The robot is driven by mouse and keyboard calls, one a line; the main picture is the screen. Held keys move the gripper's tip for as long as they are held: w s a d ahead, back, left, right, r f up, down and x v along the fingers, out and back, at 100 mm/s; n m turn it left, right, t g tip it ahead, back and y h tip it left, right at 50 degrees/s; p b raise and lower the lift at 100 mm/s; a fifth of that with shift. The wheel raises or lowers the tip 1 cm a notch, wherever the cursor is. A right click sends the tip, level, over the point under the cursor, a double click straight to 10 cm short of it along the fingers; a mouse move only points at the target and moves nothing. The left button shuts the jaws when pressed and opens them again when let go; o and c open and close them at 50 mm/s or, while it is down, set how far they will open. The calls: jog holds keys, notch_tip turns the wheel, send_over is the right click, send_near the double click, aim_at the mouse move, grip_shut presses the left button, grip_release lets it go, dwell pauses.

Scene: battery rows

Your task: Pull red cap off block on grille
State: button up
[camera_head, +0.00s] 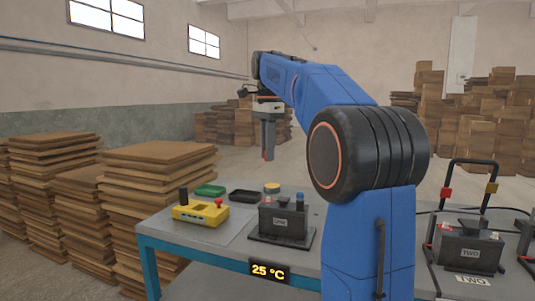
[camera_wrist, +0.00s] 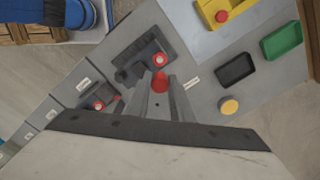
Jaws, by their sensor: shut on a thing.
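My gripper (camera_head: 267,155) hangs pointing down, high above the table. It is shut on the red cap (camera_wrist: 160,82), which shows between the fingertips in the wrist view; in the head view only a red sliver shows. The dark block marked ONE (camera_head: 283,222) stands upright on a dark base on the table, below and apart from my gripper. A blue cap (camera_head: 300,199) sits on its right post. In the wrist view the block (camera_wrist: 143,62) lies just beyond the fingertips, with a red-ringed terminal. I cannot make out the grille clearly.
A yellow box (camera_head: 200,214) with a red button, a green tray (camera_head: 209,190), a black tray (camera_head: 245,196) and a yellow disc (camera_head: 272,187) stand nearby. A block marked TWO (camera_head: 470,250) with an upright handle is at right. Stacked boards (camera_head: 160,200) stand left of the table.

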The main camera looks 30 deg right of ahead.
jog(key=shift+r, duration=1.15)
grip_shut()
jog(key=shift+r, duration=0.1)
